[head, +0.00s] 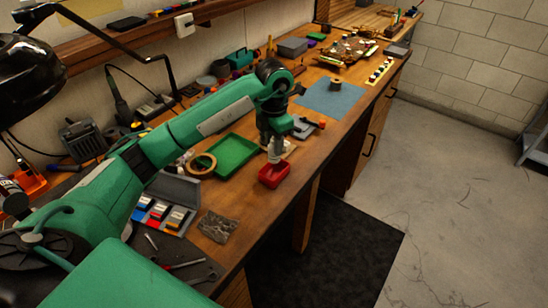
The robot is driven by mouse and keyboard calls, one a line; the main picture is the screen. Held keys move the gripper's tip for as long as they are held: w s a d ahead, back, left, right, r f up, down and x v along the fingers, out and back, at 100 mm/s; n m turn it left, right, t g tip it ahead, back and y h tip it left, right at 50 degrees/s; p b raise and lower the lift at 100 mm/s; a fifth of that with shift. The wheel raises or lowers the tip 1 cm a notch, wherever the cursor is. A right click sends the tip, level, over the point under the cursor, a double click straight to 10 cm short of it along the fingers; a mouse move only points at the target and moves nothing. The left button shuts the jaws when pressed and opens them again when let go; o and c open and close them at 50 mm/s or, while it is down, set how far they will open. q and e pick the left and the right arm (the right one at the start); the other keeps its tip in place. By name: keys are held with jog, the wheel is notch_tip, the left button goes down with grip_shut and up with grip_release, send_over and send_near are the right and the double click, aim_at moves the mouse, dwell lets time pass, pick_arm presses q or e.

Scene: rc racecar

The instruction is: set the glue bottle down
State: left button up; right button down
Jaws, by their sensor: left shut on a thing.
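My left gripper (276,138) points down over the front part of the workbench. It is shut on the glue bottle (275,153), a small pale, whitish bottle that looks upright. The gripper covers its upper part. The bottle's lower end is at a small red tray (270,179) near the bench's front edge. I cannot tell whether it touches the tray's floor or hangs just above it. My right gripper is not in view.
A green tray (232,155) and a tape roll (201,164) lie left of the red tray. A grey box with coloured items (165,212) and a grey rag (218,227) lie nearer. A blue mat (325,101) and the car chassis (347,52) are farther along the bench.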

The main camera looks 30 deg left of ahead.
aim_at(274, 160)
pick_arm(q)
notch_tip(274, 160, down, 2)
jog(key=shift+f, duration=0.25)
notch_tip(274, 160, down, 3)
jog(key=shift+f+p, duration=0.1)
jog(key=shift+p, duration=0.5)
jog(key=shift+f, duration=0.4)
jog(key=shift+f, duration=0.1)
jog(key=shift+f, duration=0.15)
jog(key=o, duration=1)
jog(key=shift+c, duration=0.2)
